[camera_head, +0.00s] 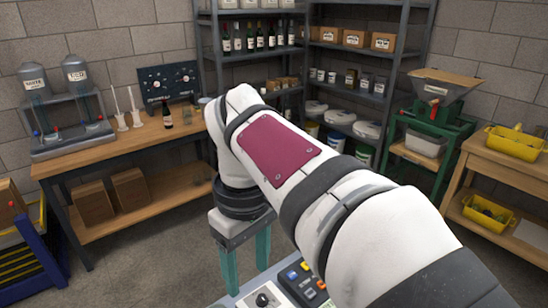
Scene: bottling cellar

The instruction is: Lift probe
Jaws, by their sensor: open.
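My gripper (246,260) hangs pointing down in the middle of the view, past the white arm. Its two teal fingers are apart, and I see nothing held between them. Bare concrete floor shows behind and between the fingers. I cannot pick out a probe in this view. A grey panel (237,300) with a black knob and several coloured buttons lies at the bottom edge, just below and in front of the gripper. My arm covers part of this panel.
Metal shelving (300,50) stands behind. A green mill (437,115) and yellow bins stand right. Open floor (150,255) lies left of the gripper.

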